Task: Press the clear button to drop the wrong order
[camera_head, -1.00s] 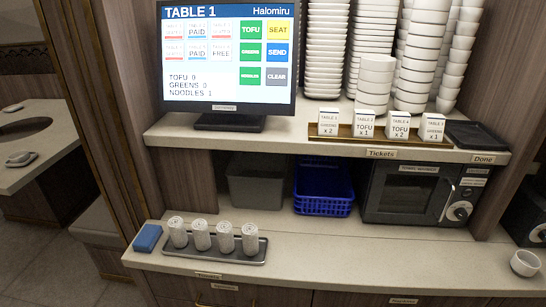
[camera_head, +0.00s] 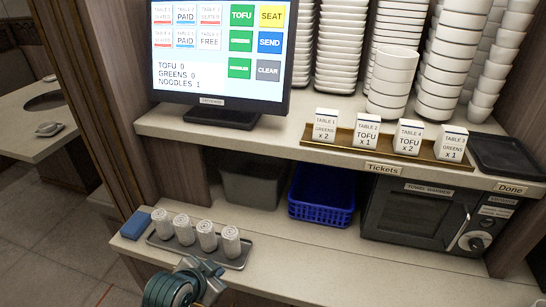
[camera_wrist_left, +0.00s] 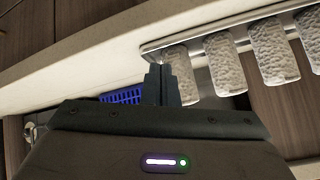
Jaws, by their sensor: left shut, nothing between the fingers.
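The order screen (camera_head: 190,110) stands on the upper shelf at the left in the head view. It reads tofu 0, greens 0, noodles 1. The grey CLEAR button (camera_head: 268,70) is at the right of the screen, below the blue SEND button (camera_head: 269,42) and beside a green button (camera_head: 239,68). My left gripper (camera_head: 212,267) is low in the head view, in front of the lower counter and well below the screen. In the left wrist view its fingers (camera_wrist_left: 162,84) are shut together with nothing between them. My right gripper is not in view.
A tray of rolled towels (camera_head: 238,262) lies on the lower counter close to my left gripper, beside a blue sponge-like block (camera_head: 137,223). Ticket blocks stand in a brass holder (camera_head: 312,142) on the shelf. Stacked bowls (camera_head: 392,75) stand behind. The counter's right part is clear.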

